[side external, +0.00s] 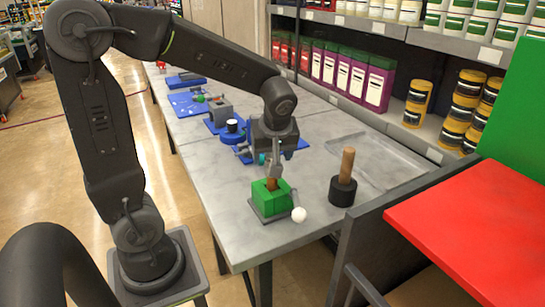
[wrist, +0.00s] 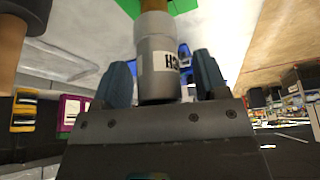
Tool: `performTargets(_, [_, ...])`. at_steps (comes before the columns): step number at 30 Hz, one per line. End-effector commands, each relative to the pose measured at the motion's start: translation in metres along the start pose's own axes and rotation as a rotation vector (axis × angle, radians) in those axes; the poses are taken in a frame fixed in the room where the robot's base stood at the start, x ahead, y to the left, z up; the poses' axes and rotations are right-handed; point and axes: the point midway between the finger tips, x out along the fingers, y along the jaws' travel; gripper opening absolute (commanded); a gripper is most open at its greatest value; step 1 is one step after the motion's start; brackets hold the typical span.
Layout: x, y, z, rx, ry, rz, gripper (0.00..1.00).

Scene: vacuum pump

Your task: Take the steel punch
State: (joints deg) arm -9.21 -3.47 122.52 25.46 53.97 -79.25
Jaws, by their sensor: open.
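The steel punch (wrist: 155,62) is a grey cylinder with a white label in the wrist view, with a tan-brown section at its far end. That brown section also shows in the side view (side external: 272,184), standing in a green block (side external: 268,199). My gripper (side external: 272,165) is directly above the block, pointing down. In the wrist view its two blue-grey fingers (wrist: 161,76) stand on either side of the punch's grey end. The jaws are open, with a visible gap beside the right finger. The punch's lower tip is hidden in the block.
A mallet-like tool with a black head (side external: 342,192) and upright wooden handle stands right of the block. A white ball (side external: 299,215) is at the block's front corner. Blue fixtures (side external: 232,138) lie behind the gripper. A clear tray (side external: 372,158) lies at the back right.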

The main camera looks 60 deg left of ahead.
Motion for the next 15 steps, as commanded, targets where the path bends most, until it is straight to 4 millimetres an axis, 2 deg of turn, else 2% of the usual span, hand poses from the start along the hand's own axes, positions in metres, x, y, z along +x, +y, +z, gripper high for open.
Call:
performTargets(2, [-0.0003,0.0000,0.0000,0.000,0.000,0.000,0.65])
performTargets(15, [-0.0006,0.0000,0.0000,0.000,0.000,0.000,0.23])
